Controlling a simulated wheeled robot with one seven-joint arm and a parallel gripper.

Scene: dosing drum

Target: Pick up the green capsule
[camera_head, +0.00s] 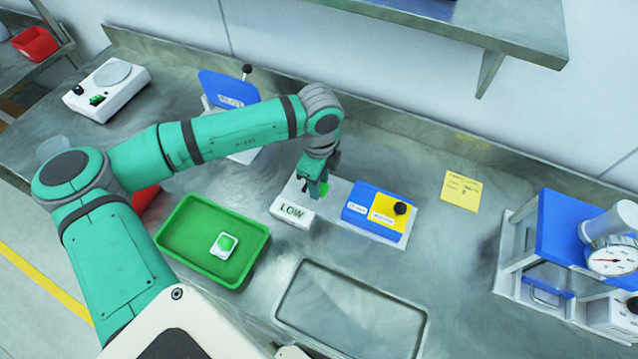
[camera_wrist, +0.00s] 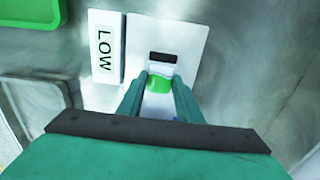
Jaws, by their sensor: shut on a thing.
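The green capsule (camera_wrist: 159,84) is between the fingertips of my gripper (camera_wrist: 160,82) in the wrist view, with a whitish part at its upper end. My gripper is shut on it. In the head view the capsule shows as a small green patch (camera_head: 324,189) beside my gripper (camera_head: 318,190), over the white plate of the device marked LOW. A dark slot (camera_wrist: 163,57) in the white plate lies just beyond the capsule. I cannot tell whether the capsule touches the plate. The fingers hide its sides.
The LOW block (camera_head: 292,211) stands left of my gripper, and a blue and yellow box (camera_head: 375,208) stands right. A green tray (camera_head: 180,252) holds a white item with a green top (camera_head: 223,245). A blue-topped stand with a gauge (camera_head: 560,235) is at right. A shelf (camera_head: 520,35) overhangs the back.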

